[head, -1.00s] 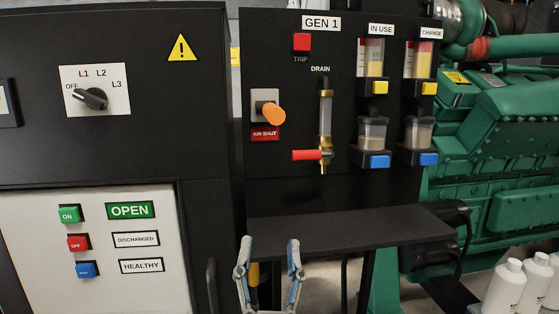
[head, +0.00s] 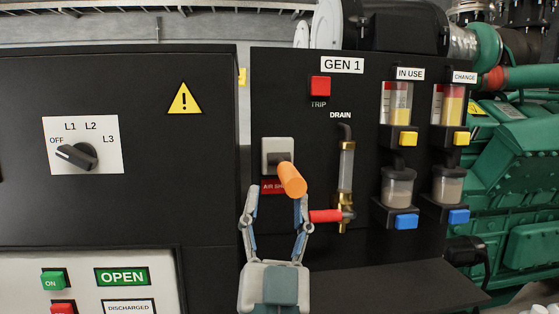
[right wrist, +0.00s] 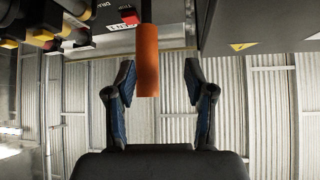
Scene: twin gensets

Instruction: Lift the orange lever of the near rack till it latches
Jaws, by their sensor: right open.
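The orange lever (head: 292,180) sticks out from its grey mounting plate (head: 271,145) on the black GEN 1 panel, above the red AIR SHUT label, and slopes down toward me. My right gripper (head: 277,203) is open just below the lever, its fingers pointing up. The gripper partly hides the AIR SHUT label. My left gripper is not in view.
The red drain valve handle (head: 325,216) is close to the right of the gripper. A black shelf (head: 390,290) juts out below. The filter bowls (head: 398,187) hang farther right. A black cabinet with a rotary switch (head: 76,156) stands at left.

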